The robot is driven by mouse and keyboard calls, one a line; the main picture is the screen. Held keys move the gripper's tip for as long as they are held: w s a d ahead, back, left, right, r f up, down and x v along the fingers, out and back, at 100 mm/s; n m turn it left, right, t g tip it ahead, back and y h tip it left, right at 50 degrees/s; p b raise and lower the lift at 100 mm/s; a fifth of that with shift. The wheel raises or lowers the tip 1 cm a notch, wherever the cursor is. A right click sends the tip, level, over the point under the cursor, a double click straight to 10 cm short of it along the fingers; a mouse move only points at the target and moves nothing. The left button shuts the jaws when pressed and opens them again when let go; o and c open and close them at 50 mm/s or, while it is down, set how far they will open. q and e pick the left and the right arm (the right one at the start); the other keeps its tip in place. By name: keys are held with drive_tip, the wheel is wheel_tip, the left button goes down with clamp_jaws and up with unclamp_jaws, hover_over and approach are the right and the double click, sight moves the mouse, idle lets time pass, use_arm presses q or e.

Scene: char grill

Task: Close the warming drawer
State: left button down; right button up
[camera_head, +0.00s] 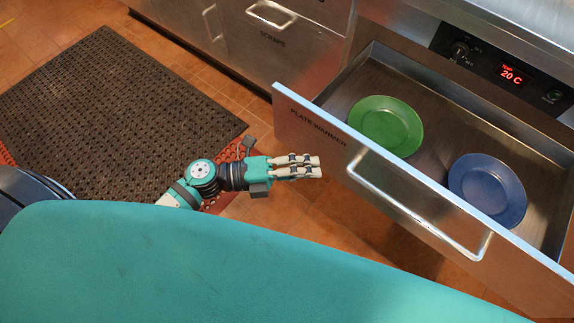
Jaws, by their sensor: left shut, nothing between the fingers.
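The warming drawer (292,117), a steel drawer marked PLATE WARMER, is pulled open on the right of the view. Its bar handle (418,209) runs along the front panel. A green plate (386,126) and a blue plate (487,190) lie inside on the drawer floor. My left gripper (318,167) is shut and empty, its fingers pointing right. In the picture it is left of the handle, with a small gap to the drawer front. The exact depth between them is hard to tell. My right gripper is out of view.
A control panel (482,62) with a red 20 C display sits above the drawer. A closed drawer marked SCRAPS (300,47) is further back. A dark rubber mat (110,100) covers the tiled floor at left. The floor before the drawer looks clear.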

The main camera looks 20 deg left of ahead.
sight(355, 152)
use_arm(q)
drive_tip(key=w+d, duration=0.1)
drive_tip(key=w, duration=0.1)
drive_tip(key=w+d, duration=0.2)
drive_tip(key=shift+d, duration=0.25)
drive_tip(key=shift+w+d, duration=0.2)
drive_tip(key=shift+w, duration=0.3)
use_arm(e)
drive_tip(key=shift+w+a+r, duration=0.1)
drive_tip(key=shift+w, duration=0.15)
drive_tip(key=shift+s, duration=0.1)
